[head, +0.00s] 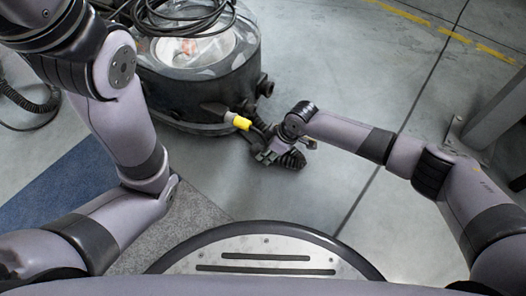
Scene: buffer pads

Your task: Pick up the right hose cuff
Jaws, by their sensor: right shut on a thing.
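The gripper's own fingers and part of the cuff are dark and overlap, so the exact grip is hard to make out. My left arm comes in from the left and bends up toward the top left corner; its gripper is out of view.
A round dark machine (185,95) with a clear lid and coiled black cable (165,15) on top stands close behind the cuff. A yellow-tipped part (238,121) sticks out beside my right gripper. A metal post (490,115) stands at right. Grey floor is clear between.

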